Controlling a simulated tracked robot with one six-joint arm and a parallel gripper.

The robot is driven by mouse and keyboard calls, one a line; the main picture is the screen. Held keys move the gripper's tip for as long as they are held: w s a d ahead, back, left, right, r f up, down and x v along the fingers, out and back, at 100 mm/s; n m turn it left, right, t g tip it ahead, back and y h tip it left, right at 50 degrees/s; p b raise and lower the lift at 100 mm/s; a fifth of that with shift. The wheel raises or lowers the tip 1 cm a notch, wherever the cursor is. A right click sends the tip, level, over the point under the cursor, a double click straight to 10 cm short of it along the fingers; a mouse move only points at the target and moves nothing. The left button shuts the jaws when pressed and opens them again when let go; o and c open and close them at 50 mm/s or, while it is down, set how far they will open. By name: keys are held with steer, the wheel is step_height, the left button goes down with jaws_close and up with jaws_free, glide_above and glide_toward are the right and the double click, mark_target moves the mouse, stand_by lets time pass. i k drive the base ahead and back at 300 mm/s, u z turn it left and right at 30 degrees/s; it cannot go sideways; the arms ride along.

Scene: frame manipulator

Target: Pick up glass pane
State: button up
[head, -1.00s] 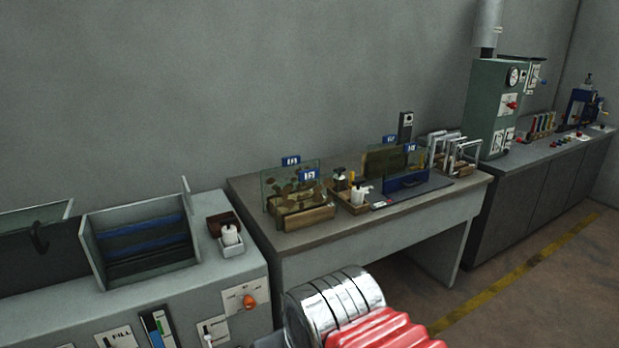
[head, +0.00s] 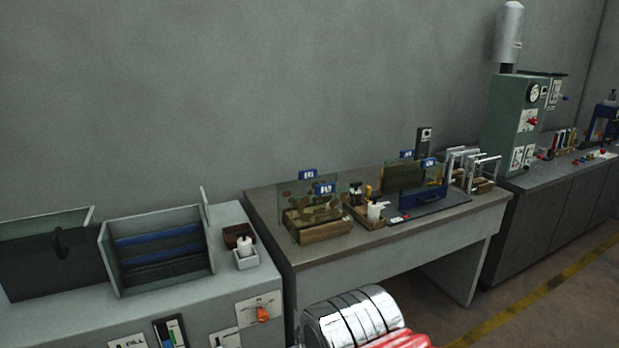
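Upright glass panes (head: 296,189) with blue tags stand in a wooden holder (head: 326,233) at the left part of the grey table (head: 379,238). They are clear, with brownish pieces seen through or between them. Another tagged pane (head: 436,172) stands farther right, beside a dark greenish panel (head: 403,177) and a blue base. I cannot tell which pane the task means. A shiny metal cylinder with red ribbing at the bottom centre seems to be part of my arm. My gripper's fingers are not in view.
A grey open-topped bin (head: 160,250) with blue bars and a control cabinet (head: 190,310) stand at the left. Several metal frames (head: 472,168) stand at the table's right end. A green machine (head: 518,125) is beyond. Floor (head: 500,312) shows at lower right.

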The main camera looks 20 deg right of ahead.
mark_target(328, 205)
steer(key=z, duration=2.15)
steer(key=i, duration=1.95)
